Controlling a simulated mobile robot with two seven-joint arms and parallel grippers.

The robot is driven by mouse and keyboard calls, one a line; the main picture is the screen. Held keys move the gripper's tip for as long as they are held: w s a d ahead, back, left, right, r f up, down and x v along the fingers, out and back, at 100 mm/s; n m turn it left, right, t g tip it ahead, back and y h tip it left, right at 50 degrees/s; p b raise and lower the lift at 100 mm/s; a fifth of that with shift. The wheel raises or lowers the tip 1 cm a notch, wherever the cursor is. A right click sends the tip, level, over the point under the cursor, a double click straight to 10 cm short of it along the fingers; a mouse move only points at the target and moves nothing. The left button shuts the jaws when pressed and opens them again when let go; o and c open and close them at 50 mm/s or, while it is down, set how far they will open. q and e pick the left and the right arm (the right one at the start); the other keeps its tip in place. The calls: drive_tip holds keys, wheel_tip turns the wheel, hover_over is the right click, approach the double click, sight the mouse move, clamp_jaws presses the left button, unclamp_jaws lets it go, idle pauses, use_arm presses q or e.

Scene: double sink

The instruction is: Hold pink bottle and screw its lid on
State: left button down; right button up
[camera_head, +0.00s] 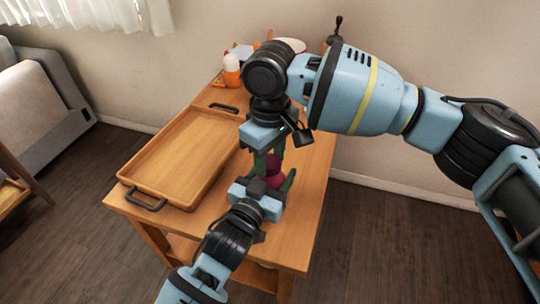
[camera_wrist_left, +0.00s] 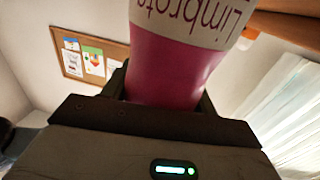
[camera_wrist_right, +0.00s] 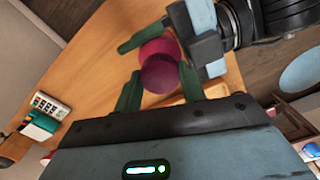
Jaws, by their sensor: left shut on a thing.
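The pink bottle (camera_head: 272,182) stands over the front right of the wooden table. My left gripper (camera_head: 270,186) is shut on its side; in the left wrist view the bottle (camera_wrist_left: 165,70) sits between the jaws, with a pale lettered label. My right gripper (camera_head: 269,157) points down from above. In the right wrist view, the dark pink lid (camera_wrist_right: 160,74) is between the right fingertips (camera_wrist_right: 160,78), in line with the bottle (camera_wrist_right: 158,47). These fingers look spread around the lid, close to its sides. Whether the lid is seated on the bottle is hidden.
A wooden tray (camera_head: 180,160) with dark handles lies empty on the table's left part. An orange and white bottle (camera_head: 231,72) and other small items stand at the back. The table's right edge is close to both grippers.

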drive_tip(key=o, duration=1.1)
drive_tip(key=shift+o, duration=0.2)
drive_tip(key=shift+s, duration=0.1)
drive_tip(key=shift+a, duration=0.1)
drive_tip(key=shift+r, duration=0.1)
use_arm(q)
drive_tip(key=shift+f, duration=0.1)
use_arm(e)
wheel_tip(320, 180, up, 12)
use_arm(q)
drive_tip(key=shift+c, duration=1.8)
unclamp_jaws()
drive_tip(key=shift+s, duration=0.1)
drive_tip(key=v, duration=0.7)
drive_tip(key=shift+s+a, duration=0.25)
use_arm(e)
drive_tip(key=shift+w+f, duration=0.25)
drive_tip(key=shift+f, duration=0.45)
